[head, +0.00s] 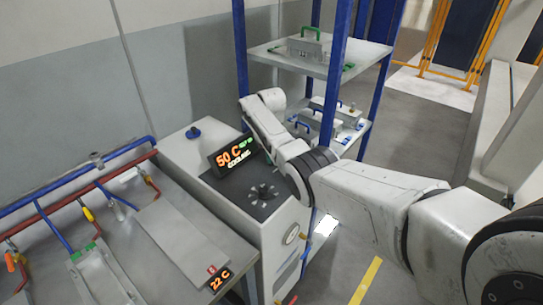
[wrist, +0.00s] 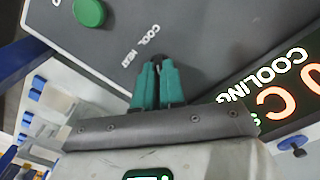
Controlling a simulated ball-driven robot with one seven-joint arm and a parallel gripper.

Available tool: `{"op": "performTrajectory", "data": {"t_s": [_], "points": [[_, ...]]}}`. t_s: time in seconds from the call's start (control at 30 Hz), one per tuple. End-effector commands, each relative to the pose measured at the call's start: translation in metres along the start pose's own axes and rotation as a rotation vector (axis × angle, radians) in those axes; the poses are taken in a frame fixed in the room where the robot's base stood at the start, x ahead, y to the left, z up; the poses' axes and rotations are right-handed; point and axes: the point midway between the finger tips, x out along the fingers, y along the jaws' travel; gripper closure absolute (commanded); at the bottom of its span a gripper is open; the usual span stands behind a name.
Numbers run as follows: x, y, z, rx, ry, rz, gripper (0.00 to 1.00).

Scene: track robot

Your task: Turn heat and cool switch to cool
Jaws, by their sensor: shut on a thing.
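In the wrist view, the heat and cool switch (wrist: 157,58) is a small dark knob on a dark grey panel, mostly hidden by my fingertips. The labels COOL and HEAT (wrist: 140,42) are printed beside it. My gripper (wrist: 158,82) has teal fingers, shut on the switch. The display (wrist: 270,95) beside it reads COOLING. In the head view the display (head: 233,156) shows 50 C with COOLING below it. My fingers and the switch cannot be made out in the head view. The switch's exact angle is hard to tell.
A green button (wrist: 89,12) is on the panel near the fingers. A blue-framed shelf (head: 300,62) with metal boxes stands behind. Pipes and a bench (head: 140,270) with a 22 C display (head: 220,279) are at left.

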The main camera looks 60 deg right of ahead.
Motion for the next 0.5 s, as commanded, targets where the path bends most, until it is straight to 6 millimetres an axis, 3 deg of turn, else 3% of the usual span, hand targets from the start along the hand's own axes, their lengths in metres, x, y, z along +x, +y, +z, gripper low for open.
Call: {"op": "performTrajectory", "data": {"t_s": [0.33, 0.37, 0.5], "points": [[-0.0015, -0.0003, -0.0010, 0.004, 0.003, -0.001, 1.00], [-0.0015, -0.0003, -0.0010, 0.004, 0.003, -0.001, 0.89], [-0.0012, -0.0003, -0.0008, 0.003, 0.003, -0.001, 0.75]]}}
